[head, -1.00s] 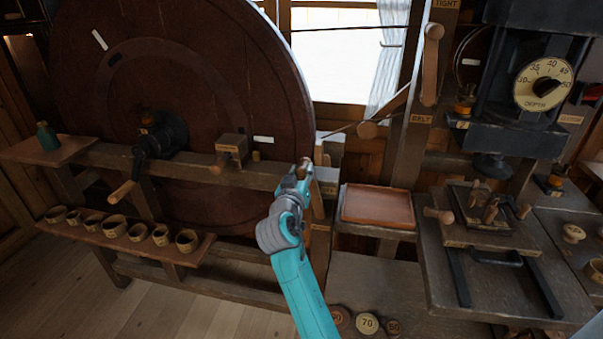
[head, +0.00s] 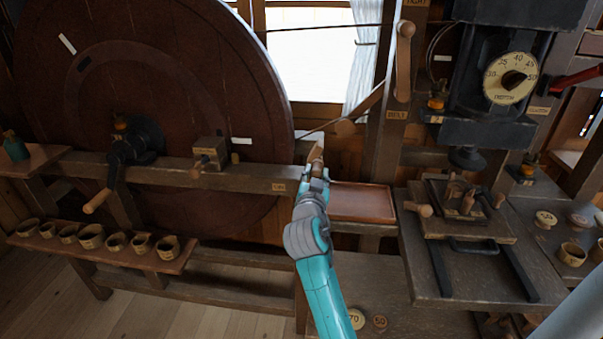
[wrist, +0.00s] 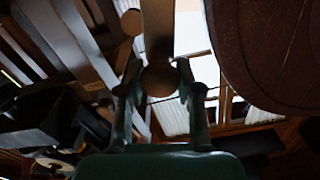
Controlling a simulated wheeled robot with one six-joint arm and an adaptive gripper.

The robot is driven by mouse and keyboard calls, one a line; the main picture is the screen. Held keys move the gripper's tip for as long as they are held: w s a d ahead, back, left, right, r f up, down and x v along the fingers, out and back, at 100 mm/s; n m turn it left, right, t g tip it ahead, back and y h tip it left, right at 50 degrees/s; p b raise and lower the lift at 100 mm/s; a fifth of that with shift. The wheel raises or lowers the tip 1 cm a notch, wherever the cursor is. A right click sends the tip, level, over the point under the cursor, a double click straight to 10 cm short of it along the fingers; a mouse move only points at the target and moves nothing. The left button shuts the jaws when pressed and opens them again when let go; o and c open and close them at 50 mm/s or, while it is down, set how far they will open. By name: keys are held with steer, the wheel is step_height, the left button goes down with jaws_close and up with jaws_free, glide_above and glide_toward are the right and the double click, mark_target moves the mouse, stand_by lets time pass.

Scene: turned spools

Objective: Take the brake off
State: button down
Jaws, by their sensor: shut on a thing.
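The brake appears to be a wooden lever at the right end of the big wheel's bench, its upper part (head: 317,152) showing just above my gripper (head: 316,170) in the head view. My gripper is shut on the lever's handle. In the wrist view, the round wooden handle end (wrist: 160,78) sits between the two fingers (wrist: 160,92), with the shaft running up the picture. My gripper and arm hide the lower lever in the head view. A small label (head: 278,187) is on the beam to the left; I cannot read it.
The large dark red wheel (head: 150,60) stands at the left, with a black crank (head: 130,150) before it. A shelf of several small cups (head: 90,237) is below. A reddish tray (head: 362,204) lies right of my gripper, then a bench with a wooden jig (head: 465,210) and a depth dial (head: 511,78).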

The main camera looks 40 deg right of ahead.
steer(key=shift+s+d+f+m, duration=0.25)
steer(key=shift+s+d+m, duration=0.15)
steer(key=shift+s, duration=0.1)
steer(key=shift+s+d+f+m, duration=0.2)
steer(key=shift+s+d+m, duration=0.2)
steer(key=shift+s, duration=0.1)
steer(key=c, duration=0.7)
jaws_free()
steer(key=shift+c, duration=0.2)
steer(key=v, duration=1.2)
steer(key=shift+s, duration=0.1)
